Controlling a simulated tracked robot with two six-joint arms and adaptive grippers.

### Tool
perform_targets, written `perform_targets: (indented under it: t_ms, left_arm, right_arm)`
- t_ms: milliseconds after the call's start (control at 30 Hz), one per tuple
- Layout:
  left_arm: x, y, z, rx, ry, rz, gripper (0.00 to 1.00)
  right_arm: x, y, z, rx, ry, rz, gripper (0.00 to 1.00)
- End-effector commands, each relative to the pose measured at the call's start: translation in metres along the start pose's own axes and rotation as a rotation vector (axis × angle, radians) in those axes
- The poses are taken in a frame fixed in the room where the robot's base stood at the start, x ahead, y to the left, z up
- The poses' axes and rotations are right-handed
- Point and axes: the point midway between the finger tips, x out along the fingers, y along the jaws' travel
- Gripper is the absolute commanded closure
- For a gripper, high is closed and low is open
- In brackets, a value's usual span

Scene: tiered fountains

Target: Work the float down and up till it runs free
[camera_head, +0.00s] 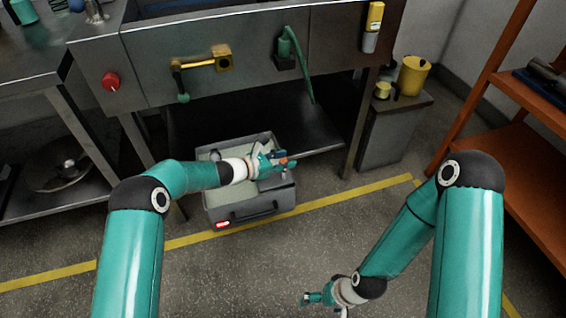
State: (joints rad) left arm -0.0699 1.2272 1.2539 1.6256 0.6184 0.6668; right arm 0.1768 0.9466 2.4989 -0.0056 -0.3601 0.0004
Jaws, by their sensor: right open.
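A grey open-topped box (240,213) with a pale inside stands on the floor below the steel counter. My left gripper (275,162) is over the right part of this box. A small orange-red piece shows at its fingertips, and I cannot tell whether it is the float or whether the fingers hold it. No float can be made out clearly; the gripper and wrist cover part of the box's inside. My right gripper (316,299) is open and low over the floor at the bottom of the view, away from the box.
The counter front carries a red knob (110,81), a brass fitting with a green end (205,63) and a green hose (298,60). A grey cabinet (392,135) with a yellow cup (413,76) stands right. Orange shelving (530,110) bounds the far right. The middle floor is clear.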

Motion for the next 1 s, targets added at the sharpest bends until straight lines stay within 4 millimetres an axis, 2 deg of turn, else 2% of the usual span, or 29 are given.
perform_targets:
  t_ms: [333,467,633,1000]
  left_arm:
    - [0.000,-0.001,-0.004,-0.002,0.006,-0.002,0.47]
    - [-0.007,0.000,-0.004,-0.002,0.007,0.000,0.47]
    - [-0.032,0.000,-0.004,-0.004,0.006,0.001,0.47]
    - [-0.102,0.001,-0.004,-0.003,0.006,0.001,0.47]
  right_arm:
    - [0.000,0.000,0.000,0.000,0.000,0.000,0.09]
    - [0.000,0.000,0.000,0.000,0.000,0.000,0.09]
    - [0.000,0.000,0.000,0.000,0.000,0.000,0.09]
    - [0.000,0.000,0.000,0.000,0.000,0.000,0.09]
